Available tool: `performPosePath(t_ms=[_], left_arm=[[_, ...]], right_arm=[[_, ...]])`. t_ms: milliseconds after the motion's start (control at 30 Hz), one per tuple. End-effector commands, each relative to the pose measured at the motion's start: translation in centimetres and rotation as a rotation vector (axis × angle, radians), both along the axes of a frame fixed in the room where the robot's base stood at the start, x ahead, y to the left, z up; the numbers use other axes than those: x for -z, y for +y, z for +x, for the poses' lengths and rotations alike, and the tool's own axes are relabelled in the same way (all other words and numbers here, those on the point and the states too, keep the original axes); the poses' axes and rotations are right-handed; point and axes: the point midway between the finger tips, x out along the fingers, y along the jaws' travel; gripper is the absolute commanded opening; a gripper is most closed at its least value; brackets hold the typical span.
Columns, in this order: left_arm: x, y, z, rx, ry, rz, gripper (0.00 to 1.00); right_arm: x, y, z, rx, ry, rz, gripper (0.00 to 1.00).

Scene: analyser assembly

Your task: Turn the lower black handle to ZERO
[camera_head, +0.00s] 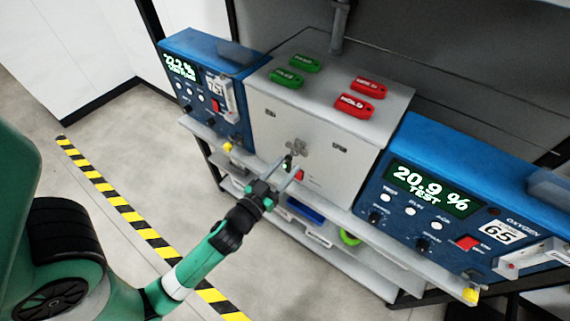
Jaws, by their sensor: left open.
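The right blue analyser (440,165) shows 20.9 % TEST on its screen. Small black handles sit low on its front, one at the left (376,216) and one further right (422,244). The left blue analyser (205,50) carries similar small dark handles (213,121) low on its front. I cannot tell which handle the task means, and their markings are too small to read. My left gripper (290,165) is open and empty in front of the light grey box between the analysers, apart from the right analyser's handles. My right gripper is not in view.
Green tags (287,79) and red HOLD tags (353,106) lie on the grey box (295,125). A narrow ledge (400,255) runs below the analysers. A lower shelf holds a blue bin (305,211). Yellow-black tape (125,212) marks the open floor at the left.

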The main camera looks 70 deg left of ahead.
Motion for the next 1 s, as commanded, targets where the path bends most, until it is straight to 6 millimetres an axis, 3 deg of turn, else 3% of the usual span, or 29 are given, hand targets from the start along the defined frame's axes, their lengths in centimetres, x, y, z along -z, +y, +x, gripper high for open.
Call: performPosePath(t_ms=[233,500,1000], left_arm=[[0.07,0.07,0.08,0.000,0.001,-0.001,0.48],[0.06,0.05,0.07,0.000,0.001,-0.001,0.00],[-0.01,0.15,-0.02,-0.001,0.020,0.026,0.00]], right_arm=[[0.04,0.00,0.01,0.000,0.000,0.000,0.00],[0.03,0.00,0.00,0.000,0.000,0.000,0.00],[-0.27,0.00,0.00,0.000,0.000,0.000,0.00]])
